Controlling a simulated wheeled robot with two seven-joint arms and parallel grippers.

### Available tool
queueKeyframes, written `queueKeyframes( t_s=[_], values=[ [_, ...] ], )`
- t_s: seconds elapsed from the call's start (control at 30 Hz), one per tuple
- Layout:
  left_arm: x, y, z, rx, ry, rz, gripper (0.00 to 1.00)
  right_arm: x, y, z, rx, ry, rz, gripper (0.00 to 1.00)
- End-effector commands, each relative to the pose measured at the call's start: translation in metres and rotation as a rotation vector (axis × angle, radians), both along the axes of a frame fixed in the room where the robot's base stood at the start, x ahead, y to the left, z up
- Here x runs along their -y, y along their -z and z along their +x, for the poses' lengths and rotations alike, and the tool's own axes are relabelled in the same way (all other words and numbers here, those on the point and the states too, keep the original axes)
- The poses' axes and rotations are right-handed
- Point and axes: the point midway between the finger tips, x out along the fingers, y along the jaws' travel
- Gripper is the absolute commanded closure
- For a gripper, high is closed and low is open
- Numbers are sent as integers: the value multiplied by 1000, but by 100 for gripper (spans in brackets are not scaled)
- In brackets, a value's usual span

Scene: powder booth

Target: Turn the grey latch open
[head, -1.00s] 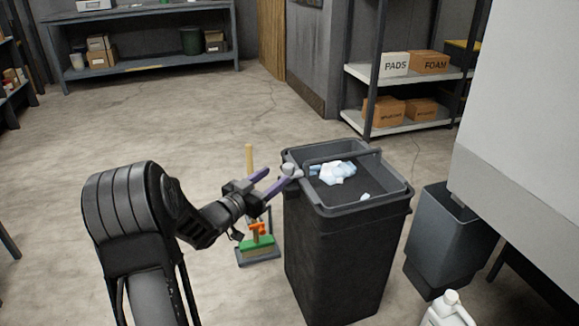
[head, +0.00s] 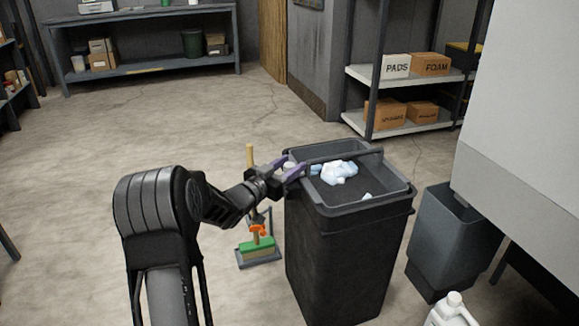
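The dark bin (head: 340,255) stands right of centre with its top open. A small light grey knob, which looks like the grey latch (head: 289,165), sits at the left of its rim. My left gripper (head: 295,164) is at that rim, its purple fingers apart, one on each side of the knob. The fingers look open around it; I cannot tell whether they touch it. They partly hide the latch, so how far it is turned is unclear. My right gripper is not in view.
Crumpled pale rags (head: 339,172) lie in the bin, under a raised bar. A grey container (head: 450,240) and white jug (head: 452,311) are at right. Floor at left is clear.

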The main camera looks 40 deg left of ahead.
Motion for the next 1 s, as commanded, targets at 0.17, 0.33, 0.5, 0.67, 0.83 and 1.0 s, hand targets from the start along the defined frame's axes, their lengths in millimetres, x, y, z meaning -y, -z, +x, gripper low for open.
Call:
queueKeyframes(
  t_s=[0.17,0.33,0.5,0.67,0.83,1.0],
  values=[
    [0,0,0,0,0,0,71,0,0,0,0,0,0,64],
    [0,0,0,0,0,0,85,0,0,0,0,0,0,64],
    [0,0,0,0,0,0,99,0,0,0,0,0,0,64],
    [0,0,0,0,0,0,100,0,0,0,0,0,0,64],
    [0,1,0,0,-6,1,100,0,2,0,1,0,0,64],
    [1,1,0,2,-36,0,100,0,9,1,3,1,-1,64]
  ],
)
